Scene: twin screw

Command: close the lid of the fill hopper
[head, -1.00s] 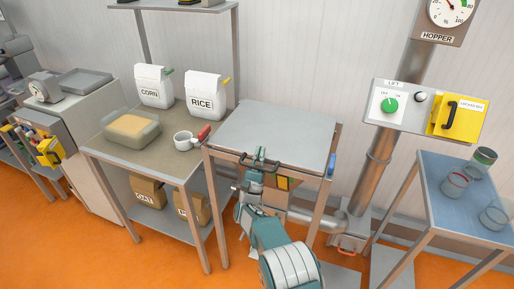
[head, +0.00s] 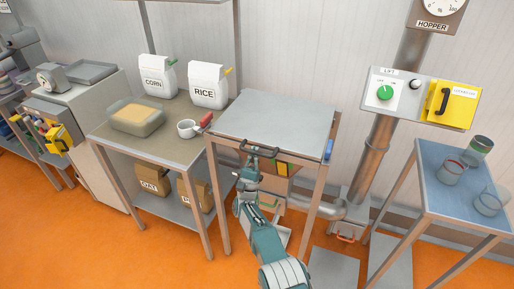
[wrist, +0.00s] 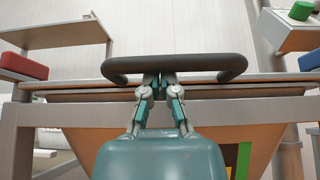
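The hopper lid (head: 275,122) is a flat grey panel that lies level, or almost so, on top of the framed stand. A dark bar handle (head: 259,152) sits at its front edge; in the wrist view this handle (wrist: 175,66) crosses above my fingers. My gripper (head: 247,168) is just below and in front of the handle. In the wrist view my gripper (wrist: 159,80) has its fingers drawn close together, with the tips partly hidden by the bar. The bar does not lie between them. Whether the tips touch it is unclear.
A table (head: 165,139) with bags, a tub and a red-handled scoop (head: 190,128) stands at left. A control panel (head: 420,98) and the hopper pipe (head: 375,150) are at right, with a blue-topped table (head: 450,200). Orange floor is open in front.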

